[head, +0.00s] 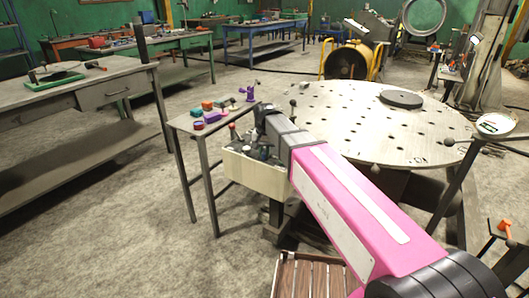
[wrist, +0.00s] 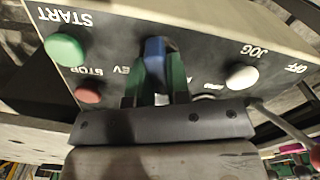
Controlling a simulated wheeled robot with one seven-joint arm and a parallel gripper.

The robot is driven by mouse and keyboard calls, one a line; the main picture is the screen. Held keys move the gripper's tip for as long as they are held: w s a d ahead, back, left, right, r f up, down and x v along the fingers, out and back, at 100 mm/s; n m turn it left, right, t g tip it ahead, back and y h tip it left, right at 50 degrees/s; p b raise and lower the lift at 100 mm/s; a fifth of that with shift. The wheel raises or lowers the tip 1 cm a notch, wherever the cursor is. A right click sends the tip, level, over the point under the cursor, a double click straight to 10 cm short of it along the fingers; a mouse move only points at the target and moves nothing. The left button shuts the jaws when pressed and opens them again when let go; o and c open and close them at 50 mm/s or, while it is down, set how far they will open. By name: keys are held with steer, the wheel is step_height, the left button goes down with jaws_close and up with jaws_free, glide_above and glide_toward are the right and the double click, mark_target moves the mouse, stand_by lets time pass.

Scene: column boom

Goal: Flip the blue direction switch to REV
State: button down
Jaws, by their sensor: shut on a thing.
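The letters "EV" show just left of the fingers; the rest of that label is hidden. The label on the right is mostly hidden too. In the head view the control box (head: 254,177) stands below my gripper (head: 262,118), and my arm hides the switch.
In the wrist view a green START button (wrist: 64,49) and a red STOP button (wrist: 87,94) sit to the left. A white JOG button (wrist: 241,75) sits to the right.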

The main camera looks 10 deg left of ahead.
steer(key=m, duration=0.5)
steer(key=shift+d, duration=0.1)
steer(key=m, duration=0.6)
steer(key=shift+s+d, duration=0.1)
steer(key=shift+m, duration=0.3)
steer(key=c, duration=1.1)
jaws_free()
step_height(320, 180, up, 11)
steer(key=shift+f, duration=0.1)
